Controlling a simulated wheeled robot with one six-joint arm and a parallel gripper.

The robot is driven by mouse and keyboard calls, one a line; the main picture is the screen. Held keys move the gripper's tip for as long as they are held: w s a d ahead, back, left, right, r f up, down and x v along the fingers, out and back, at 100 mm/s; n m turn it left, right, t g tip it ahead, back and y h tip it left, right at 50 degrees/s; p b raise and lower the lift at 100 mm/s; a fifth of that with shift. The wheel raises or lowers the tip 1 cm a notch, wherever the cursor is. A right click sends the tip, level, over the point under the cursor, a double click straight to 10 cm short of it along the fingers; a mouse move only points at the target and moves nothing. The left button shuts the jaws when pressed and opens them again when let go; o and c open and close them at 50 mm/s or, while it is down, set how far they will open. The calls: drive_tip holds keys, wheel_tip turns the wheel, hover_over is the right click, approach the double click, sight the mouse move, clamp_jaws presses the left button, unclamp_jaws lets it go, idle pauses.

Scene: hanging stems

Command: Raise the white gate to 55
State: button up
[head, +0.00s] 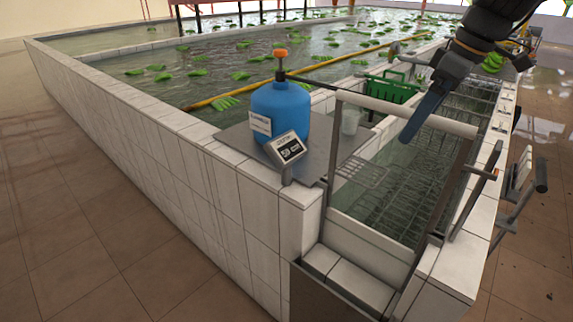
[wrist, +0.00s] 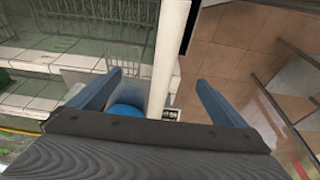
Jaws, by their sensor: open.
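A thick white bar (head: 400,108) spans two grey metal posts across the near end of the narrow tiled channel. My gripper (head: 408,138) comes down from the upper right. One blue finger crosses in front of the bar and reaches below it; the other finger is hidden. In the wrist view my gripper (wrist: 158,79) is open, and the white bar (wrist: 176,45) runs between its fingers with gaps on both sides. No mark reading 55 is legible.
A blue tank (head: 280,112) with an orange top and a small display box (head: 286,148) stand on a grey slab left of the bar.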

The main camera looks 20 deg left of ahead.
drive_tip(key=shift+p+v, duration=3.65)
drive_tip(key=shift+v, duration=1.9)
drive_tip(key=shift+s, duration=0.1)
